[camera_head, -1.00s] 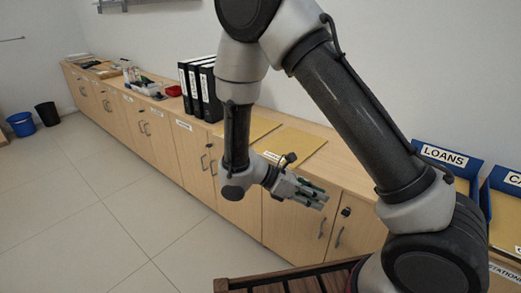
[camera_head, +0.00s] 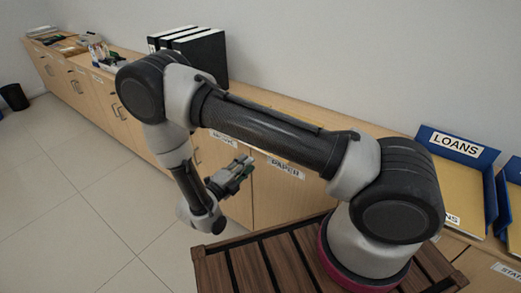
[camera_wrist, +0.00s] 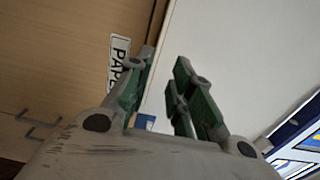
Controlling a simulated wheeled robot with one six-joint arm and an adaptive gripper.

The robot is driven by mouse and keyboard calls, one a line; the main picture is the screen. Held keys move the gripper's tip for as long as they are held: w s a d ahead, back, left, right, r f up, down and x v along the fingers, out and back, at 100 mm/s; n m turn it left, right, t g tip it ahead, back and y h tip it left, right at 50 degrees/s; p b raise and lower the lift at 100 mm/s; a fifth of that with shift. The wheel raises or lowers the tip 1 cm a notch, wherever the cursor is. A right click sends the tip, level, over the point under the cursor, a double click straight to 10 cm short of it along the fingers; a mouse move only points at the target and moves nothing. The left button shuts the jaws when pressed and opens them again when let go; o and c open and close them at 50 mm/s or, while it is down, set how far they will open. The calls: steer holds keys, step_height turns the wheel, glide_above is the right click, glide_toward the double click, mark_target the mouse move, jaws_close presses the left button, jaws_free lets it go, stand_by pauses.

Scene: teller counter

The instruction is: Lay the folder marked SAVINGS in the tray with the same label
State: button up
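My gripper (camera_head: 236,176) hangs in front of the cabinet doors, below the counter top, with a gap between its fingers. In the wrist view my gripper (camera_wrist: 163,60) shows no folder between its fingers. A blue tray marked LOANS (camera_head: 455,143) stands on the counter at the right, with a yellow folder (camera_head: 440,185) in it; only the end of that folder's label shows. Another blue tray (camera_head: 514,170) is cut off at the right edge, its label out of view. I can read SAVINGS nowhere. My arm covers much of the counter's middle.
Small items (camera_head: 98,50) lie farther left. Cabinet doors carry labels, one reading PAPER (camera_head: 285,168). A black bin (camera_head: 14,97) stands on the clear floor at far left.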

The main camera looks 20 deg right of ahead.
steer(key=x, duration=0.9)
steer(key=shift+d, duration=0.1)
steer(key=shift+c, duration=0.4)
jaws_close()
step_height(320, 180, up, 2)
steer(key=shift+r, duration=0.25)
